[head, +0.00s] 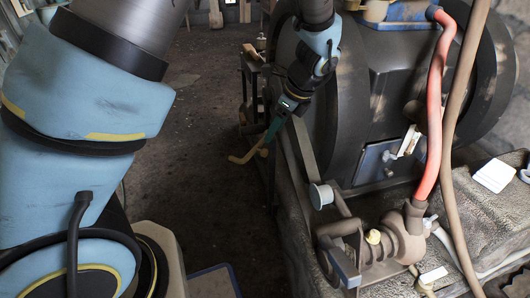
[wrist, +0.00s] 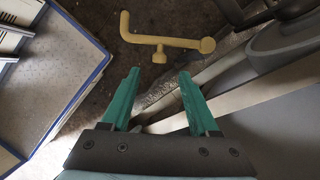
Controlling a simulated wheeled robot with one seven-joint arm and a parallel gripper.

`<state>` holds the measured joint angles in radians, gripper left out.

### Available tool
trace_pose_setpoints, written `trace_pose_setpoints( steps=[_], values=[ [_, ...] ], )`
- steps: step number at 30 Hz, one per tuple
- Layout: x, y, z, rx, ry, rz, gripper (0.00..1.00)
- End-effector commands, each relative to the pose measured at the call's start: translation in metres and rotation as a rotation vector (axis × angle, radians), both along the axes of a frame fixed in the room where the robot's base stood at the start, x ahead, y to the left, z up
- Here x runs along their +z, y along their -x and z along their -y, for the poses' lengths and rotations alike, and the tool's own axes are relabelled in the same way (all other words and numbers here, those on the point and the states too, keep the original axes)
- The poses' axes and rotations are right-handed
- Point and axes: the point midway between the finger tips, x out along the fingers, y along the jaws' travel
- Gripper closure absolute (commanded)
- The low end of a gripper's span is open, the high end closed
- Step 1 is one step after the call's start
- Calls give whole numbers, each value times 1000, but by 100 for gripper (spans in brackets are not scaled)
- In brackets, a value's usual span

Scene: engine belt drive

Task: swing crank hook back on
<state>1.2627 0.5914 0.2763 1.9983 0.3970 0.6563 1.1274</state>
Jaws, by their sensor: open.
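The crank hook, a yellow bent rod with a knob end, shows in the wrist view (wrist: 165,40) just beyond my fingertips. It also shows in the head view (head: 248,154) left of the engine's side. My gripper (wrist: 160,80) has its two green fingers apart with nothing between them. In the head view, my gripper (head: 277,122) is beside the dark round engine housing, close to the crank. The picture does not settle whether a finger touches the crank.
The belt (head: 304,150) runs from the engine's side toward a small pulley unit (head: 398,240) at the lower right. A red hose (head: 433,110) hangs in front of the dark engine (head: 400,85). The floor (head: 205,110) left of the engine is clear.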

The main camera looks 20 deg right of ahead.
Motion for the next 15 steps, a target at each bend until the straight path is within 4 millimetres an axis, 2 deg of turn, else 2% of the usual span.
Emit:
trace_pose_setpoints(
  steps=[1,6,12,15],
  values=[
    [-13,-3,-4,2,-5,-1,39],
    [-43,-13,-11,3,-3,-1,39],
    [-69,-22,-18,4,-1,-1,39],
    [-75,-24,-20,4,-1,0,39]
  ],
)
